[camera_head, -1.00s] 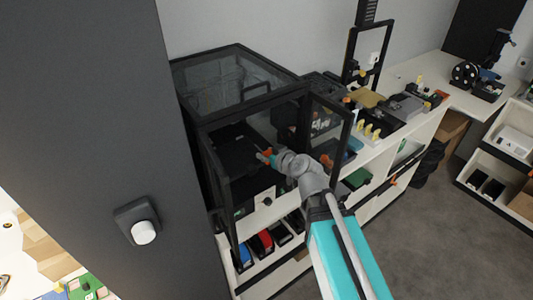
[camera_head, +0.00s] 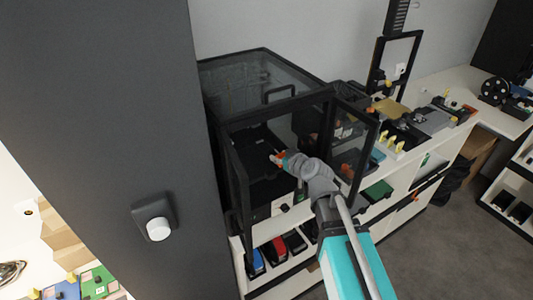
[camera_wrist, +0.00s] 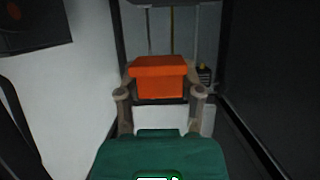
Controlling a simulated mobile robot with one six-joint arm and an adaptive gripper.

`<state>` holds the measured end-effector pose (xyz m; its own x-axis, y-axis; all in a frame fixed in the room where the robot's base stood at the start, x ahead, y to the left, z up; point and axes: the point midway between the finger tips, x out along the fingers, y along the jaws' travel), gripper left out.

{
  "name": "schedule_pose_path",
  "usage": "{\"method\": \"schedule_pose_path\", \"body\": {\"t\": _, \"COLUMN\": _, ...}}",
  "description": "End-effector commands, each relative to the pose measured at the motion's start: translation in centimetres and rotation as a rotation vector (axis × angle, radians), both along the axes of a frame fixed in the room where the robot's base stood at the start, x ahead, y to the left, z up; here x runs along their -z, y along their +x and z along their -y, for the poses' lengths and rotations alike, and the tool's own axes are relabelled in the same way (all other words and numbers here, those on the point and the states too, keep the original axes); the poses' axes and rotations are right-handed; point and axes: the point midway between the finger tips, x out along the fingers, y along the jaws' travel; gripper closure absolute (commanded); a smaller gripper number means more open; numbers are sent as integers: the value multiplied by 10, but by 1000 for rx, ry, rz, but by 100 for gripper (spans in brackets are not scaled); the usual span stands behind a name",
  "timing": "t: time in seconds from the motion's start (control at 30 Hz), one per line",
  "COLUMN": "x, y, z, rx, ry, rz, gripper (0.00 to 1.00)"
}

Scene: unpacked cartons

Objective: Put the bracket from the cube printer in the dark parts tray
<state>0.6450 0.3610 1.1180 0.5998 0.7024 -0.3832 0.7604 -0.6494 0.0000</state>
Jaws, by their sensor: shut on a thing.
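The cube printer (camera_head: 262,50) is a black-framed enclosure with clear panels, and its front door (camera_head: 378,135) stands open to the right. My gripper (camera_head: 279,157) is inside the front opening, above the dark floor of the printer. In the wrist view my gripper (camera_wrist: 160,92) is shut on the orange bracket (camera_wrist: 160,72), which sits between both fingers. Only a small orange bit of the bracket (camera_head: 283,154) shows in the head view. A dark tray (camera_head: 350,125) stands behind the door glass; I cannot tell whether it is the parts tray.
The door and frame stand close around my arm. Small parts, a grey box (camera_head: 432,122) and yellow pieces (camera_head: 392,142) crowd the white counter to the right. Blue and red bins (camera_head: 274,250) sit on the shelf below. A dark panel (camera_head: 100,100) fills the left.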

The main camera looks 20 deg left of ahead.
Motion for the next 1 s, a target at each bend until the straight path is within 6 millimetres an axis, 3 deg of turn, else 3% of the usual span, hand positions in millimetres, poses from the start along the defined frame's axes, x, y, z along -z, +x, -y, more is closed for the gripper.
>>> {"method": "schedule_pose_path", "body": {"t": 0.4, "x": 32, "y": 39, "z": -45, "rx": -1, "ry": 0, "rz": 0, "gripper": 73}}
{"method": "schedule_pose_path", "body": {"t": 1.0, "x": 38, "y": 46, "z": -54, "rx": 0, "ry": 0, "rz": 0, "gripper": 73}}
